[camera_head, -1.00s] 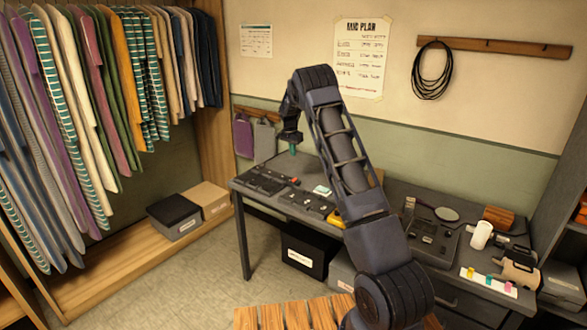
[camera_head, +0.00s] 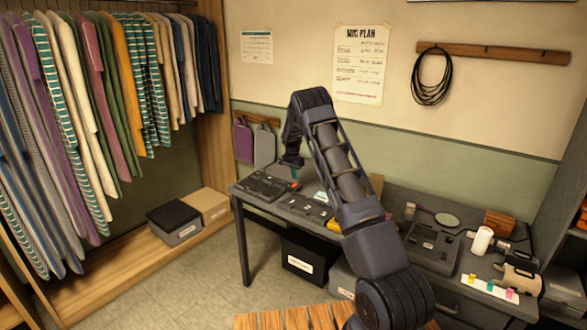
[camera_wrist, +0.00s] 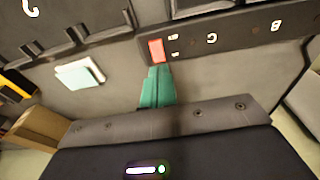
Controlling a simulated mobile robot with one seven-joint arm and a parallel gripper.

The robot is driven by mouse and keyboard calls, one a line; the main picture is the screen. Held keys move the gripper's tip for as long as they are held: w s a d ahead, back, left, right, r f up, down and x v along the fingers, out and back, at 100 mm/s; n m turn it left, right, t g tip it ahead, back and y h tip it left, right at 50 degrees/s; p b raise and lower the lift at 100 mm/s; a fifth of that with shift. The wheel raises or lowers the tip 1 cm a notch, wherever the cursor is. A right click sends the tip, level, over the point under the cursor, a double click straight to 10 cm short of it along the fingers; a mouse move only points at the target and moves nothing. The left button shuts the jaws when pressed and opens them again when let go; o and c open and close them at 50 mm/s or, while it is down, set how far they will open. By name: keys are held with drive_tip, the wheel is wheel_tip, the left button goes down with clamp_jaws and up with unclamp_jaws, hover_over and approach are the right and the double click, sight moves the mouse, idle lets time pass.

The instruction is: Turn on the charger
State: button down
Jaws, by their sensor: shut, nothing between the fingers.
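The charger (camera_head: 262,186) is a dark, low unit with several slots at the left end of the desk. In the wrist view its dark front panel (camera_wrist: 240,38) carries white letters and a red switch (camera_wrist: 156,50) with small white marks beside it. My gripper (camera_head: 295,176) is over the charger's right end. In the wrist view its teal fingers (camera_wrist: 157,72) are shut and empty, with the tips right at the red switch's edge. I cannot tell whether they touch it. The fingertips are small in the head view.
A second dark tray (camera_head: 305,206) lies right of the charger, with a pale block (camera_wrist: 79,74) near it. A mixer-like unit (camera_head: 432,248), a white mug (camera_head: 482,241) and a strip with coloured tabs (camera_head: 489,288) are further right on the desk (camera_head: 395,222).

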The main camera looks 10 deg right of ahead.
sight(295, 185)
drive_tip(key=shift+w+d+f, duration=0.1)
drive_tip(key=shift+f, duration=0.7)
drive_tip(key=shift+w+d+f, duration=0.1)
drive_tip(key=shift+f, duration=0.7)
drive_tip(key=shift+f+g, duration=0.2)
drive_tip(key=shift+g, duration=0.1)
drive_tip(key=shift+f, duration=0.1)
drive_tip(key=shift+s+a, duration=0.55)
drive_tip(key=shift+a, duration=0.05)
drive_tip(key=shift+r, duration=0.35)
